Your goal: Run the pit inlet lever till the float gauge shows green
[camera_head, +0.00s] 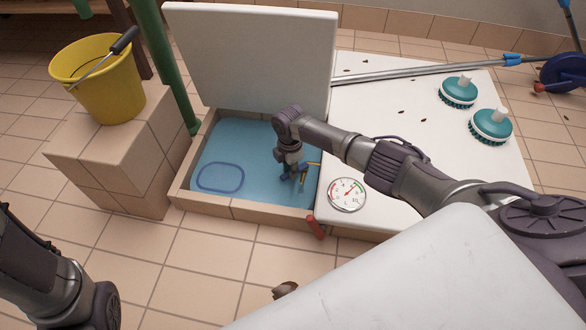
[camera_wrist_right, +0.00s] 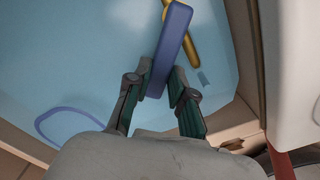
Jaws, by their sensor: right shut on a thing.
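The blue inlet lever (camera_wrist_right: 170,50) sits on a yellow brass fitting (camera_wrist_right: 182,38) in the pit. My right gripper (camera_head: 294,174) reaches down into the pit at its right side and is shut on the blue lever; the wrist view shows its fingers (camera_wrist_right: 160,95) on both sides of the lever. The pit (camera_head: 247,211) has a tiled rim and light blue water or floor inside. The float gauge (camera_head: 347,195) lies on the white surface to the right, a round dial with red and green zones; its exact needle reading is too small to tell. My left gripper is out of view.
A white lid (camera_head: 250,55) stands open behind the pit. A dark blue loop (camera_head: 220,177) lies in the pit. A red handle (camera_head: 316,227) is at its front right corner. A yellow bucket (camera_head: 100,85) stands on tiled blocks to the left. Two teal brushes (camera_head: 458,92) lie at the right.

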